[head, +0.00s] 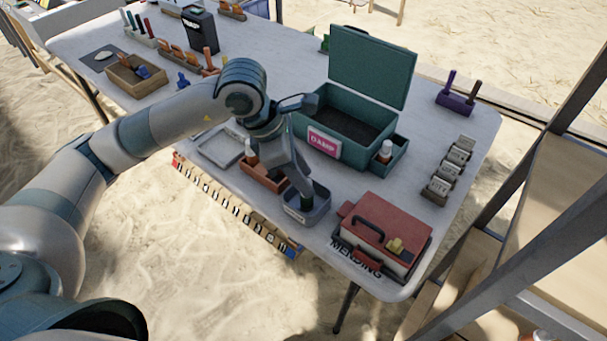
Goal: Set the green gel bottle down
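My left gripper (301,190) reaches down over the table. Its fingertips are at a small grey bin (318,208) with a pale label, near the table's front edge. I cannot make out a green gel bottle, nor whether the fingers hold anything; the gripper and wrist hide much of that spot. A white-capped bottle (385,152) stands in the side compartment of the teal box. Another white-capped bottle (251,150) stands in an orange-brown tray (262,178) just left of my gripper. My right gripper is not in view.
The teal box (357,133) labelled "DAMP" stands behind my gripper with its lid up. A red case (377,228) is to the right on the "MENDING" corner. Small labelled blocks (448,168) line the right side. A pale flat tray (217,147) lies left.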

